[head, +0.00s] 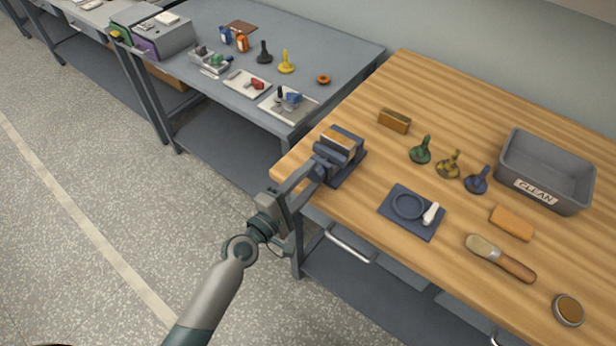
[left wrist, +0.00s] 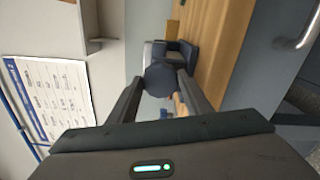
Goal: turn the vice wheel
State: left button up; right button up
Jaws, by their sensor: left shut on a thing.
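The blue-grey vice (head: 349,158) stands at the left corner of the wooden bench, with a tan block in its jaws. Its dark round wheel (left wrist: 160,77) shows between my fingers in the left wrist view, with the vice body (left wrist: 184,55) behind it. My left gripper (head: 314,173) reaches in from the bench's left edge and is shut on the wheel; it also shows in the left wrist view (left wrist: 162,88). In the head view the fingers hide most of the wheel. My right gripper is not in view.
The wooden bench (head: 440,85) holds a small brown block (head: 394,121), several coloured knobbed pieces, a blue mat (head: 388,212) with a ring, a brush (head: 501,258), an orange block (head: 511,222) and a grey CLEAN bin (head: 552,188). A grey bench (head: 340,50) stands behind, left.

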pick_arm(q)
jog(key=n+p, duration=0.1)
jog(key=n, duration=0.5)
jog(key=shift+n, duration=0.3)
dwell(0.4)
jog(key=o, duration=1.1)
jog(key=shift+c, duration=0.2)
jog(key=shift+a, duration=0.1)
jog(key=b+v, duration=0.5)
jog(key=v, duration=1.2)
jog(key=shift+s, duration=0.15)
jog(key=shift+a, duration=0.1)
